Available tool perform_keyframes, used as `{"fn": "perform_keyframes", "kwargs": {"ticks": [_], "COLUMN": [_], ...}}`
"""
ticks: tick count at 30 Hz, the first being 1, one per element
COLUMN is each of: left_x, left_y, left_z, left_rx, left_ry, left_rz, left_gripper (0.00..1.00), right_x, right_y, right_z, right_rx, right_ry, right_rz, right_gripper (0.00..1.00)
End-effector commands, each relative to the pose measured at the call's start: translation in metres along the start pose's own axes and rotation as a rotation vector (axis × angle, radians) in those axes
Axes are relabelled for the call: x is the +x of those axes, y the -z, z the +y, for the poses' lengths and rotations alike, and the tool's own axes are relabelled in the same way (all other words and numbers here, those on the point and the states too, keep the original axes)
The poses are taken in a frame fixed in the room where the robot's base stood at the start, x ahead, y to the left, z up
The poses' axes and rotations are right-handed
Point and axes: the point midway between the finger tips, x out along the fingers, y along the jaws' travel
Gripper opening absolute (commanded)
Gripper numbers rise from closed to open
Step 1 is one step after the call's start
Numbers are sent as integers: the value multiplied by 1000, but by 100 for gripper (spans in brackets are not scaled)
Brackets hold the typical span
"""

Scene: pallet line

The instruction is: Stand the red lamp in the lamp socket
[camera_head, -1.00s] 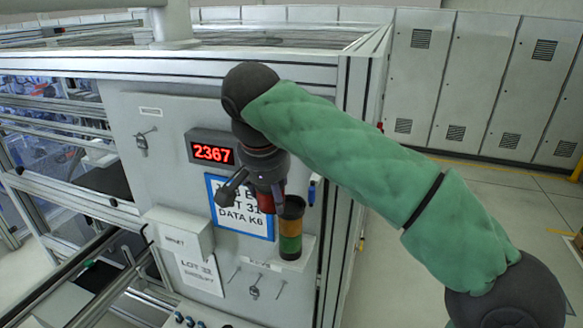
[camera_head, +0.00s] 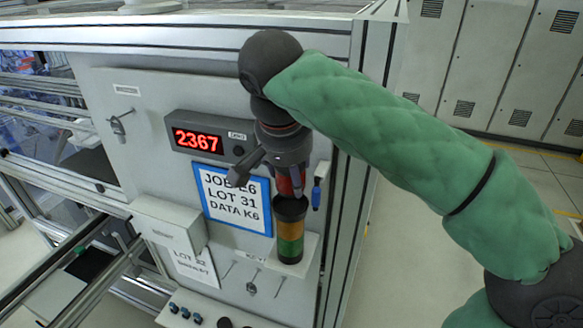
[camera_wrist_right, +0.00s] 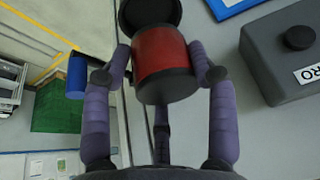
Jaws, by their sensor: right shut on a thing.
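The red lamp (camera_head: 287,186) is a red cylinder, mostly hidden behind gripper fingers in the head view. My right gripper (camera_head: 283,172) points down and is shut on it. In the right wrist view the fingers (camera_wrist_right: 158,74) press the red lamp (camera_wrist_right: 160,55) from both sides, and a dark round part shows at its far end. The lamp socket (camera_head: 290,206) is the dark top of a small stack with amber and green sections. The lamp is just above the socket; I cannot tell whether they touch. My left gripper is not in view.
The stack stands on a small pale shelf (camera_head: 304,262) on a grey panel (camera_head: 150,92). A red number display (camera_head: 198,140) and a blue-framed job sign (camera_head: 234,228) are left of it. A blue-handled item (camera_head: 316,194) hangs close at the right.

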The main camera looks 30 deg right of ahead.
Motion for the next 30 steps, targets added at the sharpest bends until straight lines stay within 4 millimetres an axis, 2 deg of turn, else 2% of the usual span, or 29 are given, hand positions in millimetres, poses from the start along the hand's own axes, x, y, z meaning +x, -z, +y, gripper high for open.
{"fn": "perform_keyframes", "kwargs": {"ticks": [15,30], "left_x": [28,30], "left_y": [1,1], "left_z": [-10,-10], "left_rx": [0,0], "left_ry": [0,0], "left_rz": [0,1], "left_gripper": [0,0], "right_x": [32,34], "right_y": [-13,-14], "right_z": [0,0], "right_rx": [0,0], "right_ry": [-1,0], "right_rz": [0,0], "right_gripper": [24,24]}}
